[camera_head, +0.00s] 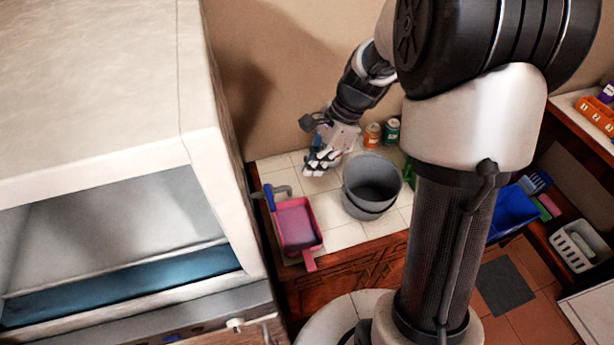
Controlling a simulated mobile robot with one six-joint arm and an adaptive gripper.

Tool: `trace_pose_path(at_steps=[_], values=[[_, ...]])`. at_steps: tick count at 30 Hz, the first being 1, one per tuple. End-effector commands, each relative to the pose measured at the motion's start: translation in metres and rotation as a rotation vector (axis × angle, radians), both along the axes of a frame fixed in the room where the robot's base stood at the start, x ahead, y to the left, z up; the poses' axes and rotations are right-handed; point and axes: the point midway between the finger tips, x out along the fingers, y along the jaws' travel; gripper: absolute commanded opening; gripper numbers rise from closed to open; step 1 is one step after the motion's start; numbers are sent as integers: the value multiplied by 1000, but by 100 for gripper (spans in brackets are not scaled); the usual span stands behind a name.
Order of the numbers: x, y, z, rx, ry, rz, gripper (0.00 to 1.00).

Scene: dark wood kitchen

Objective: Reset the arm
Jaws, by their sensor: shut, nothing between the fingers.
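My gripper (322,163) is in the middle of the head view, at the end of my bent arm. It is shut with nothing in it. It hangs over the white tiled counter, behind and to the left of a grey bucket (371,183). The arm comes down to it from the upper right. Whether the fingertips touch the counter, I cannot tell.
A pink dustpan (297,226) lies at the counter's front left. Two cans, orange (372,136) and green (391,131), stand by the back wall. A large white cabinet (225,190) borders the left. A blue bin (513,209) and white basket (579,247) are at right.

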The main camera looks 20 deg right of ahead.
Motion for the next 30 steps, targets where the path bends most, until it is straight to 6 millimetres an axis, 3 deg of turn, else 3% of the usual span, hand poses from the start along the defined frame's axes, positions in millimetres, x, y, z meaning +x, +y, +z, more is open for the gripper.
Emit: trace_pose_path(at_steps=[4, 11, 16, 23, 30], values=[[0, -5, 11, 0, -1, 0, 0], [-1, -5, 13, -1, -1, 3, 0], [-14, 2, 15, -39, -66, 115, 0], [-72, 19, 15, -192, -277, 542, 0], [-144, 27, -10, -394, -471, 1022, 0]])
